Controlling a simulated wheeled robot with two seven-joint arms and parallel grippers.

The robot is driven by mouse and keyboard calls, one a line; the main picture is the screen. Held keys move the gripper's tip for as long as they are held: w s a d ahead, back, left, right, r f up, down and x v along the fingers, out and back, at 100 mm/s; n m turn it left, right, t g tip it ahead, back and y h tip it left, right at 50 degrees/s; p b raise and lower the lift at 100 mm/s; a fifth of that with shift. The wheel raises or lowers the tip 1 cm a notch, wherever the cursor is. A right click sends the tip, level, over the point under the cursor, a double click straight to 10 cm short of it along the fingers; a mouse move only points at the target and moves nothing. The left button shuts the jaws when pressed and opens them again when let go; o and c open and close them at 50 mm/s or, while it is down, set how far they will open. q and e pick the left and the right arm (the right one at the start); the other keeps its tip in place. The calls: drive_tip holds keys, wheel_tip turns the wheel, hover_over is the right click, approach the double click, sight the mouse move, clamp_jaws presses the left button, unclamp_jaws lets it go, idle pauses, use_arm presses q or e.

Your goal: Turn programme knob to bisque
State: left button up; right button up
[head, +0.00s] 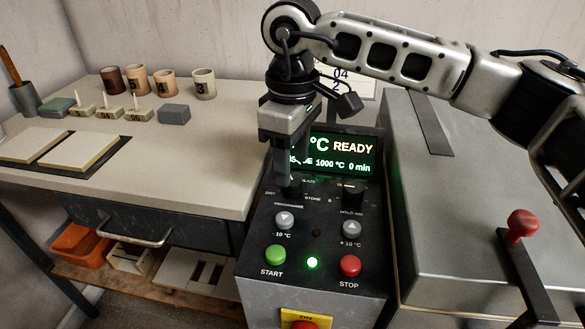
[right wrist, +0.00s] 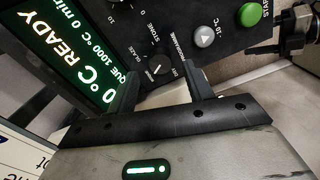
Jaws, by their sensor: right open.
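The black control panel (head: 325,225) stands in the middle of the head view. My right gripper (head: 288,190) points down over its upper left, at the programme knob, which it mostly hides there. The green display (head: 345,152) reads READY, 1000 °C, 0 min, with a partly hidden word ending in "UE".
The hold knob (head: 352,193), grey buttons (head: 284,220), green START button (head: 275,254) and red STOP button (head: 349,265) are close by on the panel. A worktop (head: 190,160) with cups is at left. A grey kiln lid (head: 480,190) is at right.

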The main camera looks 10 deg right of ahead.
sight(292, 180)
use_arm(q)
drive_tip(key=shift+s+a+r+t+p, duration=0.1)
drive_tip(key=shift+a+r+p, duration=0.15)
drive_tip(key=shift+r, duration=0.35)
drive_tip(key=shift+a+r+t+p, duration=0.1)
drive_tip(key=shift+r+p, duration=0.2)
drive_tip(key=shift+r, duration=0.25)
drive_tip(key=shift+s+a+r+t+p, duration=0.1)
drive_tip(key=shift+a+r+p, duration=0.15)
drive_tip(key=shift+r, duration=0.35)
use_arm(e)
wheel_tip(292, 180, up, 13)
drive_tip(key=shift+f, duration=0.15)
